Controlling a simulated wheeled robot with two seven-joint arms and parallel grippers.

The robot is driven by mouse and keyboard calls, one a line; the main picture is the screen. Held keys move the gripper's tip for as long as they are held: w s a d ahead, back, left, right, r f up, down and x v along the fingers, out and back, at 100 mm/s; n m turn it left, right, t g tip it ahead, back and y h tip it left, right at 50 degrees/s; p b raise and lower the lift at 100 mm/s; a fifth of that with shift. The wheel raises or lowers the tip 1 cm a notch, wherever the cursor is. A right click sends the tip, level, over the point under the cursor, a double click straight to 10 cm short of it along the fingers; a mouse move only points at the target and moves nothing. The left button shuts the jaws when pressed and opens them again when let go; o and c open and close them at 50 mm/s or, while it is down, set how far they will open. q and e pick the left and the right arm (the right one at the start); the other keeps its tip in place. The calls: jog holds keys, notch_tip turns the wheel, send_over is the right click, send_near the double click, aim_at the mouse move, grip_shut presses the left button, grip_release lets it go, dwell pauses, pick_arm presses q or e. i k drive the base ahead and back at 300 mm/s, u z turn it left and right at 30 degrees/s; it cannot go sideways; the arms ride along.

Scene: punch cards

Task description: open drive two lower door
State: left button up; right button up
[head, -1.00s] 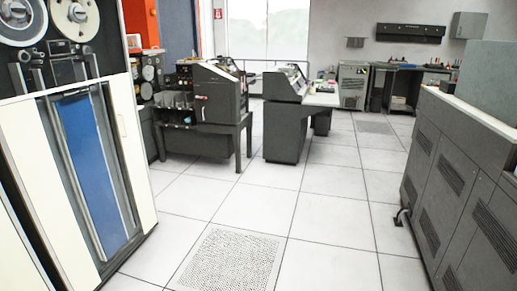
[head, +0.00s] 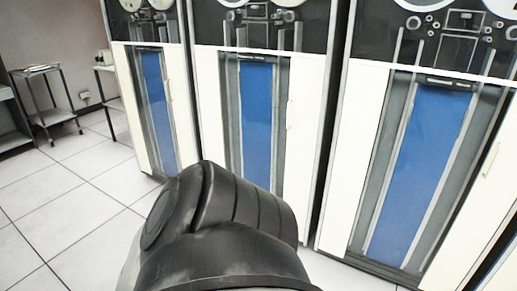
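Three tape drives stand side by side, each with a tall lower door in white with a blue glass panel. The left drive's lower door (head: 157,110) is farthest, the middle drive's lower door (head: 256,117) is partly behind my arm, and the right drive's lower door (head: 420,165) is nearest. All three look shut. Which one is drive two I cannot tell from any label. A dark part of my own arm fills the lower middle of the view. Neither gripper's fingers show.
A small wheeled cart (head: 45,105) and a white-topped table (head: 105,72) stand by the wall at the left. The tiled floor (head: 85,190) at the left is clear. The drives form a close wall ahead and to the right.

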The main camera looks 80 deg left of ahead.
aim_at(308, 70)
jog(key=u, duration=3.15)
jog(key=i, duration=0.85)
jog(key=u, duration=0.6)
jog(key=i, duration=1.15)
jog(key=z, duration=0.35)
